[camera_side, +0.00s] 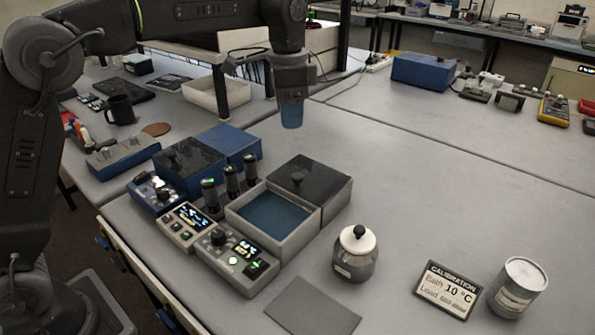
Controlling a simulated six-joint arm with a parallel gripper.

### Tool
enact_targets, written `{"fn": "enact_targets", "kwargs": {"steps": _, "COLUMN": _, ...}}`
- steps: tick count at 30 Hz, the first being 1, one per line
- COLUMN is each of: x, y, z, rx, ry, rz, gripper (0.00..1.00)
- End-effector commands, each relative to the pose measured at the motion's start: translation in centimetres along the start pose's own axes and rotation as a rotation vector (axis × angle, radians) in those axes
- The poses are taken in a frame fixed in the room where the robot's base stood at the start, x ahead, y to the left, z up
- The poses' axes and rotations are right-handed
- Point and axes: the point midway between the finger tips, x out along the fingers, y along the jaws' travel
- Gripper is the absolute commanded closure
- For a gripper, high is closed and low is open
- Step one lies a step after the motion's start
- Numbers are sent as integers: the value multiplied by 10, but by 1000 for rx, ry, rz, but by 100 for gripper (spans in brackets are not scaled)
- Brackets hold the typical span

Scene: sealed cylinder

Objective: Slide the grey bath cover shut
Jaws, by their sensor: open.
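The grey bath (303,238) stands near the middle of the table, and blue liquid (272,214) shows in its open front-left part. Its dark grey cover (322,181), with a small round black knob (297,177), lies over the back-right part, clear of the liquid. My gripper (291,122) points down in the air, above and behind the cover and apart from it. It is open and nothing shows in it. Its fingers look bluish, and the gap between them is hard to make out from this side.
A blue bath (190,165) with a dark cover stands to the left. Several black upright handles (231,182) stand between the baths. Control boxes (235,258) sit in front. A white-lidded jar (356,253), a calibration sign (446,290) and a can (517,287) stand to the right.

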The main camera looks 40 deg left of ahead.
Motion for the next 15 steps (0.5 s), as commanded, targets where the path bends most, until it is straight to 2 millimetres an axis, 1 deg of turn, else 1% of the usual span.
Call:
{"fn": "enact_targets", "kwargs": {"steps": 1, "x": 5, "y": -2, "z": -7, "rx": 19, "ry": -11, "rz": 8, "gripper": 45}}
{"fn": "enact_targets", "kwargs": {"steps": 3, "x": 9, "y": -4, "z": -12, "rx": 38, "ry": -19, "rz": 14, "gripper": 45}}
{"fn": "enact_targets", "kwargs": {"steps": 8, "x": 18, "y": -5, "z": -16, "rx": 50, "ry": -26, "rz": 19, "gripper": 45}}
{"fn": "enact_targets", "kwargs": {"steps": 11, "x": 30, "y": -5, "z": -15, "rx": 50, "ry": -27, "rz": 20, "gripper": 45}}
{"fn": "enact_targets", "kwargs": {"steps": 15, "x": 56, "y": -4, "z": -14, "rx": 49, "ry": -28, "rz": 21, "gripper": 45}}
